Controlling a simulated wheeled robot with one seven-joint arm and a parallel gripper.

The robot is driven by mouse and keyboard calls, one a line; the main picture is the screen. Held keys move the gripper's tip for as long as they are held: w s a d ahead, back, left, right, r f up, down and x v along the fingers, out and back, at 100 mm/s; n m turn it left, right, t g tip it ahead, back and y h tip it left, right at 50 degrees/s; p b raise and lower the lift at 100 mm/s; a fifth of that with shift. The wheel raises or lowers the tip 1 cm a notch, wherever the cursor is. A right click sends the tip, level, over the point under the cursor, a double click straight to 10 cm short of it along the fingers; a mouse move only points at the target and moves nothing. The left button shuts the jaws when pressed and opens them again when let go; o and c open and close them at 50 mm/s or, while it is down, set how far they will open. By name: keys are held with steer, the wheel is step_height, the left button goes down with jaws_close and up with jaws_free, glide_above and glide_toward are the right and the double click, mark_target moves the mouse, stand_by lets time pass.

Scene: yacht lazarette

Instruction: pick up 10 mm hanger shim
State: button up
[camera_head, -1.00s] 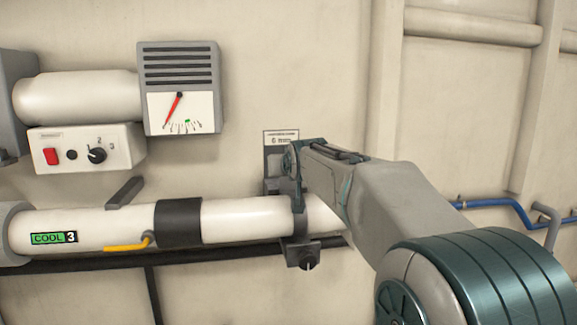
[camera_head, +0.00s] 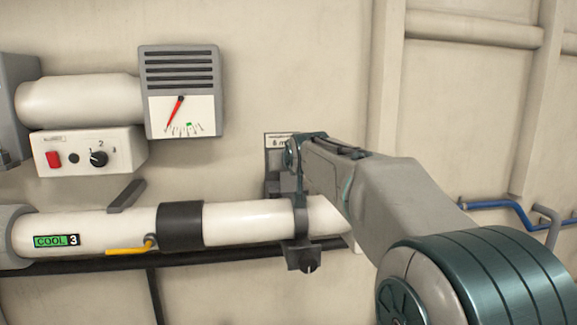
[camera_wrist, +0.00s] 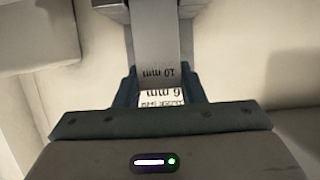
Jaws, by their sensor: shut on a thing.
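The 10 mm hanger shim (camera_wrist: 157,50) is a flat grey plate marked "10 mm", upside down in the wrist view. My gripper (camera_wrist: 157,82) is shut on it, with a dark teal finger on each side. In the head view my gripper (camera_head: 292,160) is at the wall by the white pipe, and the shim cannot be made out clearly there.
The white pipe (camera_head: 245,222) runs along the wall below my gripper, with a dark hanger clamp (camera_head: 303,257) around it. A gauge box (camera_head: 180,90) and a switch box (camera_head: 88,152) are at left. A blue pipe (camera_head: 492,204) is at right.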

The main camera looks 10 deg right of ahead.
steer(key=shift+r, duration=3.85)
steer(key=s+b, duration=0.6)
steer(key=s, duration=0.7)
steer(key=shift+b, duration=0.4)
